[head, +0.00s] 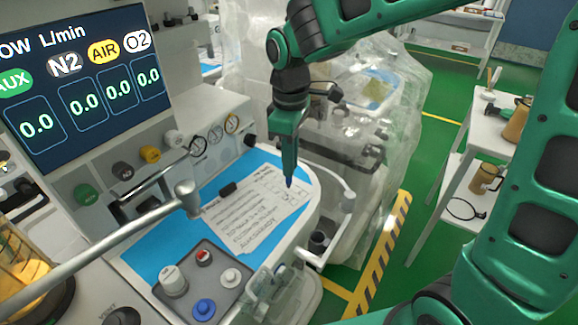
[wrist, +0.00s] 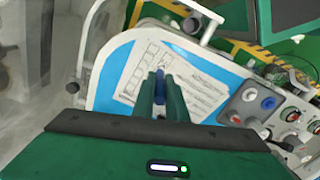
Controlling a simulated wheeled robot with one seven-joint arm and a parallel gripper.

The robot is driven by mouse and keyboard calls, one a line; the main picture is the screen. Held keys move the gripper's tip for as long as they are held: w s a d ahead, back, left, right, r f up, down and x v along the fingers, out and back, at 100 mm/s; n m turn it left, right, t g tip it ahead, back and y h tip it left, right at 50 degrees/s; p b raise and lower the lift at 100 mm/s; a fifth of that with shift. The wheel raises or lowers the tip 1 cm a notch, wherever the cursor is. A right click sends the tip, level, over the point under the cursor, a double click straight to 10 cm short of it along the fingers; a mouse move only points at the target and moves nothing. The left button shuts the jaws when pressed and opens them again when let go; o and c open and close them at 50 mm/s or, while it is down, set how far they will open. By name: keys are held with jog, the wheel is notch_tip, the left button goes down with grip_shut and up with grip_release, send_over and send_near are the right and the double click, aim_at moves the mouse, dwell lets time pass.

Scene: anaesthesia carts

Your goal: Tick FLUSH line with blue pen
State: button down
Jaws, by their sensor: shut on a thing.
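A printed checklist sheet (head: 245,218) lies on the blue mat (head: 150,240) of the cart's work surface. It also shows in the wrist view (wrist: 205,88), with a column of boxes along one side. My gripper (head: 288,172) points down over the sheet's far right part, near its boxes. I cannot tell whether the tip touches the paper. The print is too small to read the FLUSH line.
A black clip (head: 228,189) sits at the sheet's edge. A grey panel with knobs (head: 203,285) is in front of the sheet, and a metal arm (head: 110,238) crosses at left. A flow display (head: 80,85) stands behind. A plastic-covered cart (head: 345,140) is beyond.

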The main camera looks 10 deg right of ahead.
jog(key=shift+r, duration=2)
